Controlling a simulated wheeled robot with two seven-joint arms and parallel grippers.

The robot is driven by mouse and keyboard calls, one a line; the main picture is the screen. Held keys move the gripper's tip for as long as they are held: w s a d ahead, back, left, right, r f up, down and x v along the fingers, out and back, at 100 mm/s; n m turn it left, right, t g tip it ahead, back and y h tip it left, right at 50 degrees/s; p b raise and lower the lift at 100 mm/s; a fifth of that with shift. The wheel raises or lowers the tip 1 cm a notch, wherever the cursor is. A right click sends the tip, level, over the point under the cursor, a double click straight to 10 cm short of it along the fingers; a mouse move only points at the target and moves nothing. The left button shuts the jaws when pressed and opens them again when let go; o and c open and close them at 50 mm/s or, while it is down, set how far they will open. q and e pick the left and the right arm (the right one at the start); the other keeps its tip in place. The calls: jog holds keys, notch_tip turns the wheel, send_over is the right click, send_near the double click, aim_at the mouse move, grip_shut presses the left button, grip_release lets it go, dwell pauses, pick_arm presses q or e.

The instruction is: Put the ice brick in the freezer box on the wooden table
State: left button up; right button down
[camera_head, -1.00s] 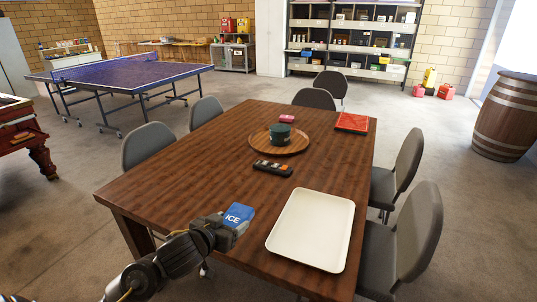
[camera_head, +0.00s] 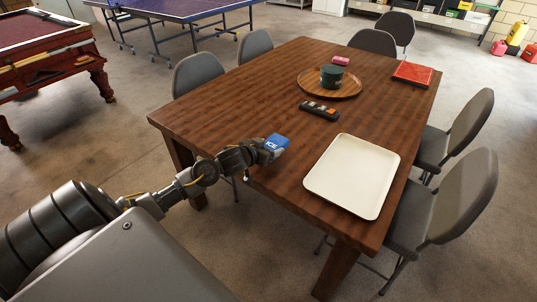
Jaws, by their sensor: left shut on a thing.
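The blue ice brick (camera_head: 276,143), marked ICE, is in the jaws of my left gripper (camera_head: 266,150). My left gripper is shut on it, at the near left edge of the wooden table (camera_head: 240,110). The gripper hides part of the brick. I cannot tell whether the brick touches the table top. I cannot make out a freezer box in this view. My right gripper is not in view.
A cream tray (camera_head: 352,176) lies right of the brick. Beyond are a black bar-shaped object (camera_head: 319,110), a round wooden board (camera_head: 345,90) with a dark green container (camera_head: 331,76), a pink item (camera_head: 341,60) and a red flat box (camera_head: 412,74). Grey chairs surround the table.

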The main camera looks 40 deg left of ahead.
pick_arm(q)
jog(key=f, duration=0.3)
jog(key=shift+w+a, duration=0.15)
jog(key=shift+w, duration=0.05)
jog(key=shift+f, duration=0.25)
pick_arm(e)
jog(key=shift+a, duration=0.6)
pick_arm(q)
jog(key=shift+f, duration=0.15)
jog(key=o, duration=1.2)
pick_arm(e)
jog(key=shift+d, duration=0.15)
